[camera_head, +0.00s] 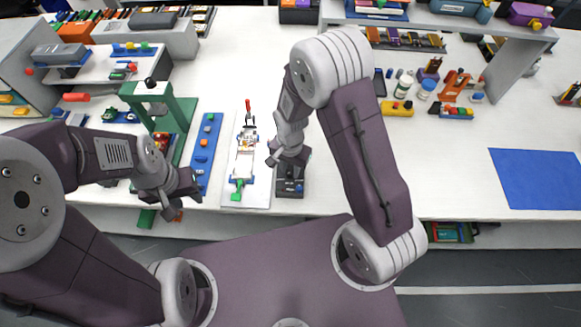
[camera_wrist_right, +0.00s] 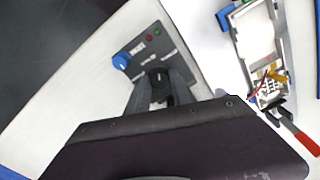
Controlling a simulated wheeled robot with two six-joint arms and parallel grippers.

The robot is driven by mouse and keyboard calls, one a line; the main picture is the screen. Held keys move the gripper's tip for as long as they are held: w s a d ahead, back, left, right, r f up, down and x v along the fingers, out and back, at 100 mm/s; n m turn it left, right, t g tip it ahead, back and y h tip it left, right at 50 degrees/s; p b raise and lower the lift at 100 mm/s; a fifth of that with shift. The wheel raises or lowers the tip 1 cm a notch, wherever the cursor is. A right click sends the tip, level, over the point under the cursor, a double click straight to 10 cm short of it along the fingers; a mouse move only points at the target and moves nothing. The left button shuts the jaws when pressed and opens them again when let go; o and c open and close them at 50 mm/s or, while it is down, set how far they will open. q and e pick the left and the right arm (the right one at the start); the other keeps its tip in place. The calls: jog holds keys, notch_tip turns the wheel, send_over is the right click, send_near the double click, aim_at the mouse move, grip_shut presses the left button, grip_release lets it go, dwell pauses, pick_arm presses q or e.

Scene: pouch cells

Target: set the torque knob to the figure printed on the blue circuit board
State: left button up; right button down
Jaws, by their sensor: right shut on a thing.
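A dark control box (camera_head: 290,190) stands near the front edge of the table. In the right wrist view its panel (camera_wrist_right: 172,50) carries a blue knob (camera_wrist_right: 122,61), a black knob (camera_wrist_right: 160,76) and small red and green lamps. My right gripper (camera_head: 288,160) reaches down over the box. In the right wrist view its fingers (camera_wrist_right: 158,88) are shut on the black knob. The panel lettering is too small to read. My left gripper (camera_head: 182,206) hangs empty near the front edge, its fingers apart. I cannot identify the blue circuit board or read a printed figure.
A white plate with a fixture (camera_head: 243,165) stands left of the box; a red-handled clamp (camera_wrist_right: 300,138) is on it. A long blue strip (camera_head: 205,150) and a green stand (camera_head: 180,115) are further left. A blue mat (camera_head: 535,180) lies right, with clear table before it.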

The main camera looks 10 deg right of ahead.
jog(key=n+p, duration=0.1)
jog(key=n, duration=0.3)
jog(key=shift+w+r+n, duration=0.1)
jog(key=shift+r+n, duration=0.05)
jog(key=shift+n, duration=0.15)
jog(key=n, duration=0.3)
jog(key=shift+n, duration=0.4)
jog(key=n+p, duration=0.1)
jog(key=n, duration=0.3)
jog(key=shift+a, duration=0.1)
jog(key=shift+n, duration=1.7)
jog(key=shift+w, duration=0.1)
jog(key=c, duration=1.1)
grip_release()
